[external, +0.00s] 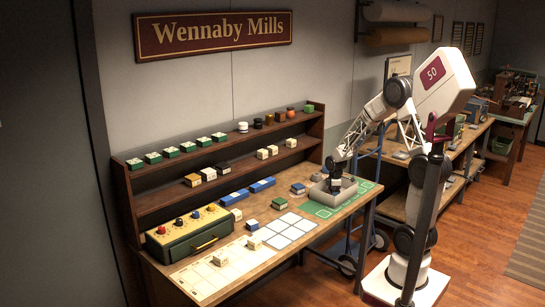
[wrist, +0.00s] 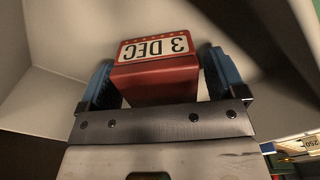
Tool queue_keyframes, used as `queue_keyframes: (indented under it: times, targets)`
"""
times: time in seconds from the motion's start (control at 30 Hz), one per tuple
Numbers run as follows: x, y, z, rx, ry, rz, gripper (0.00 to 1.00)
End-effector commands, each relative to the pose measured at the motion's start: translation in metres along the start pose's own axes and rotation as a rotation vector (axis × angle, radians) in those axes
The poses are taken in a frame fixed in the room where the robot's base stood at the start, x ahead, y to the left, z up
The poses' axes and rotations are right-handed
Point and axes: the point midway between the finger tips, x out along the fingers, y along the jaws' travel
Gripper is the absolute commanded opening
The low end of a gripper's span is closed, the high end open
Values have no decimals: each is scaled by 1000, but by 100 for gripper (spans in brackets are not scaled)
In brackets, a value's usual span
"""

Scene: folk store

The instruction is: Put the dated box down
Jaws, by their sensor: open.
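The dated box is a red box (wrist: 155,80) with a cream label reading "3 DEC", seen upside down in the wrist view. It sits between the two blue fingers of my gripper (wrist: 160,88), which is open around it; I cannot tell if either finger touches it. In the external view my gripper (external: 334,184) reaches down into a grey open tray (external: 350,194) on the workbench. Pale tray walls surround the box in the wrist view. The box itself is hidden in the external view.
The tray stands on a green marked mat (external: 318,210) at the bench's right. A white grid sheet (external: 290,230) lies left of it. Small boxes, including a dark green one (external: 279,203), stand nearby. A drawer unit with knobs (external: 187,232) and shelves of goods stand further left and behind.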

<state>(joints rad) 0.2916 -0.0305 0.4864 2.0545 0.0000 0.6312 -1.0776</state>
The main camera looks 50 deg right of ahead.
Motion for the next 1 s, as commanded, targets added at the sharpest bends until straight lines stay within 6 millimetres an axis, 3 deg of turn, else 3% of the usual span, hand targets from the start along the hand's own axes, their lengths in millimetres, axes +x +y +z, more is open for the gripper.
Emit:
queue_keyframes:
  times: [0.27,0.47,1.0]
  targets:
    - [-3,0,0,0,0,0,90]
    - [-17,0,0,0,1,3,90]
    - [-97,0,0,0,1,2,90]
